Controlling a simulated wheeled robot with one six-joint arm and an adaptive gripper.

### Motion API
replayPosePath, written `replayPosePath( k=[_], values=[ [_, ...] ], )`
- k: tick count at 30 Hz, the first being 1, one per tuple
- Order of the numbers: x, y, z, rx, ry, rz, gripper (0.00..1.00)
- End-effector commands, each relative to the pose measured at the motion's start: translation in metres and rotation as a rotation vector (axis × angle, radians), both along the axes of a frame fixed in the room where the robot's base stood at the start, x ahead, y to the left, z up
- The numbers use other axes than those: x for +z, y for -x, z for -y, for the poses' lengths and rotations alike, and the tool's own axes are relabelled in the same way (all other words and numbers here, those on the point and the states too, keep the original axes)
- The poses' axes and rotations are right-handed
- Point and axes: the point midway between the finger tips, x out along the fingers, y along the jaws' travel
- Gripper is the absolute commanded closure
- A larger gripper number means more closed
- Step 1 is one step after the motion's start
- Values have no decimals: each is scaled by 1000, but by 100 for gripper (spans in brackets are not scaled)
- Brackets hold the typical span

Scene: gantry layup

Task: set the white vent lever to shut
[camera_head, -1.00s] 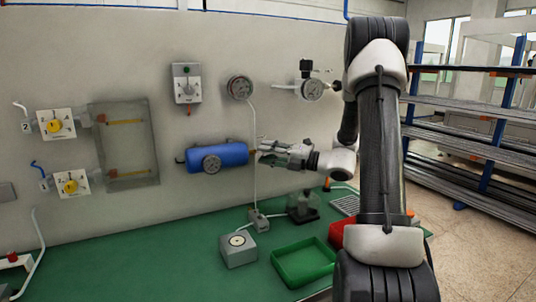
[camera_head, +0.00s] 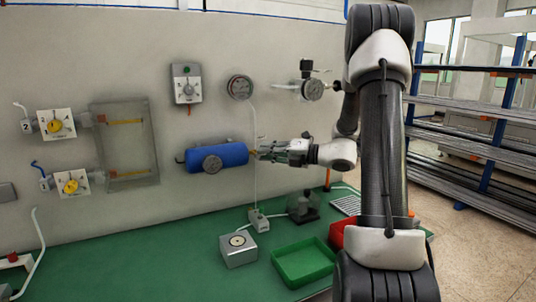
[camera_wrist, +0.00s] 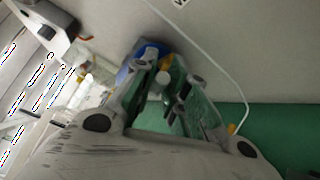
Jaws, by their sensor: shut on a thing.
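In the wrist view my gripper (camera_wrist: 165,88) is shut on a small white piece (camera_wrist: 163,78), which I take to be the white vent lever; the blue cylinder (camera_wrist: 128,49) lies just beyond the fingertips. The fingers hide most of the lever in the head view, and its exact angle cannot be told.
Below are a green tray (camera_head: 303,262), a grey box with a dial (camera_head: 238,249) and a dark fixture (camera_head: 303,206) on the green bench (camera_head: 165,262). A pale cable (camera_head: 255,185) hangs close to my gripper. Gauges (camera_head: 240,87) and valve plates (camera_head: 56,124) are on the wall.

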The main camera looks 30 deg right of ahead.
Motion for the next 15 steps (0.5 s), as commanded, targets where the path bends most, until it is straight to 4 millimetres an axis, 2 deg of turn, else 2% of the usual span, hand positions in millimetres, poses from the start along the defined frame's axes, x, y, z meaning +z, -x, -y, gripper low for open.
replayPosePath(
  k=[15],
  values=[
    [20, -1, -12, 4, 475, 8, 100]
  ],
)
